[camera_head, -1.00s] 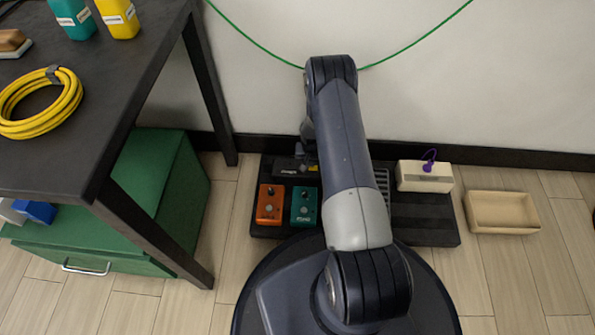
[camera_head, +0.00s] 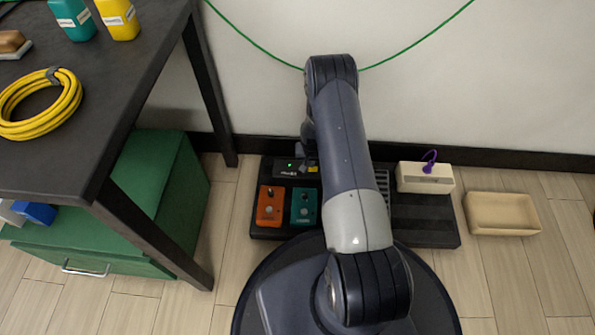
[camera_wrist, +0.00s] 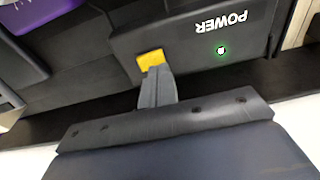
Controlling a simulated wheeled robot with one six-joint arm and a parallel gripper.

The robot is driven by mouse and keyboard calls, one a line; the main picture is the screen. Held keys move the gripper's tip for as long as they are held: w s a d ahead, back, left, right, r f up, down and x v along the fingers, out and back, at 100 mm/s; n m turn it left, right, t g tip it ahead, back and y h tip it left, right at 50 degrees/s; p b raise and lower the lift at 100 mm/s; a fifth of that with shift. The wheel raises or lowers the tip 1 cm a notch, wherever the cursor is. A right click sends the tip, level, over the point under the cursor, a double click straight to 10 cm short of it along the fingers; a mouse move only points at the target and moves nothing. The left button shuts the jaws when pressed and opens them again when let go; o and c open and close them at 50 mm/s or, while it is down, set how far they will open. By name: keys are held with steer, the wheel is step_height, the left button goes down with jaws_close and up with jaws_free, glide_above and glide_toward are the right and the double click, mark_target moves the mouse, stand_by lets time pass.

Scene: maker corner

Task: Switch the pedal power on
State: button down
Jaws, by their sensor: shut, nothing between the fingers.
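The black power box (camera_head: 286,166), labelled POWER in the wrist view (camera_wrist: 190,42), sits at the back of the dark pedalboard (camera_head: 408,233). A small green light (camera_wrist: 221,50) glows on its top. The yellow switch (camera_wrist: 150,59) is at the box's edge and also shows in the head view (camera_head: 313,169). My gripper (camera_wrist: 156,78) is shut and empty, with its tips at the yellow switch, touching or very close. In the head view my arm hides part of the board.
An orange pedal (camera_head: 269,206) and a teal pedal (camera_head: 304,207) stand in front of the power box. A cream box (camera_head: 425,179) with a purple cable is at the board's right end. A beige tray (camera_head: 502,213) lies right of it. A dark table (camera_head: 120,100) stands at left.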

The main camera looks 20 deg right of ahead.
step_height(320, 180, up, 5)
steer(key=shift+r+p, duration=0.2)
steer(key=shift+p, duration=0.95)
step_height(320, 180, down, 7)
steer(key=b, duration=0.3)
steer(key=shift+f+b, duration=0.1)
steer(key=shift+b, duration=0.2)
steer(key=shift+r, duration=0.2)
